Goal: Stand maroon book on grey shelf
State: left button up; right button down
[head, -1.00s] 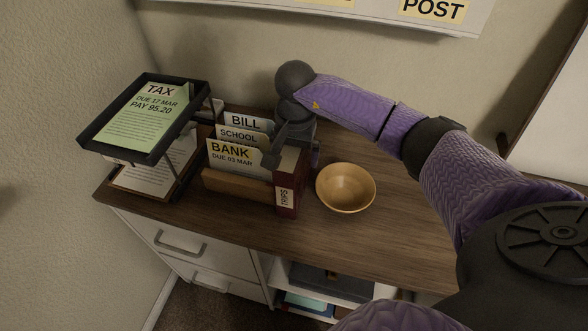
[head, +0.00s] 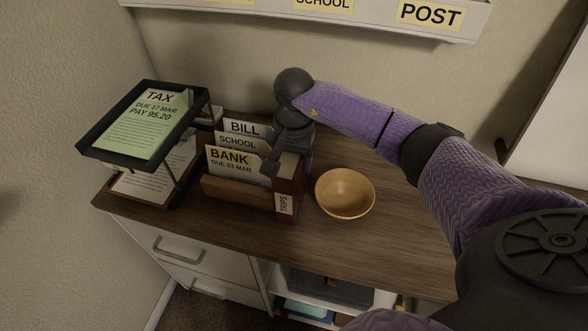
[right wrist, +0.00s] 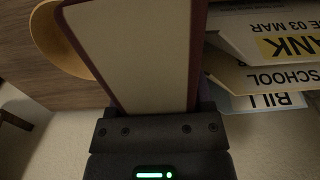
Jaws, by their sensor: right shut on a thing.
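The maroon book (head: 289,188), labelled TRIPS on its spine, stands upright on the desk against the right end of a wooden letter sorter. In the right wrist view its cream page edge (right wrist: 140,45) shows between maroon covers. My right gripper (head: 283,150) is shut on the book at its upper, far part; its fingers are mostly hidden in the head view. A pale grey wall shelf (head: 450,36) with yellow labels, SCHOOL and POST among them, is partly in view at the top. I cannot tell whether it is the task's grey shelf. My left gripper is not in view.
The wooden sorter (head: 235,190) holds BILL, SCHOOL and BANK papers, close beside the book. A wooden bowl (head: 345,193) stands just right of the book. A black tray (head: 100,150) is at left. An open white compartment (head: 340,312) under the desk holds several items.

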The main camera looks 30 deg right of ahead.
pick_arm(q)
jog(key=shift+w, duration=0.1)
pick_arm(e)
jog(key=shift+r, duration=0.15)
notch_tip(320, 180, up, 18)
jog(key=p, duration=0.5)
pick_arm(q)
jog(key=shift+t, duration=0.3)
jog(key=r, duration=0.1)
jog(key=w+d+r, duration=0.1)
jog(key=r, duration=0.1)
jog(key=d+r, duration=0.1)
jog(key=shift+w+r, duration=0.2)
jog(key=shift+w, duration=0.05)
pick_arm(e)
jog(key=s+a+f+n, duration=0.3)
jog(key=s+a+n, duration=0.5)
jog(key=a+n, duration=0.2)
jog(key=shift+a+f, duration=0.4)
jog(key=shift+a, duration=0.05)
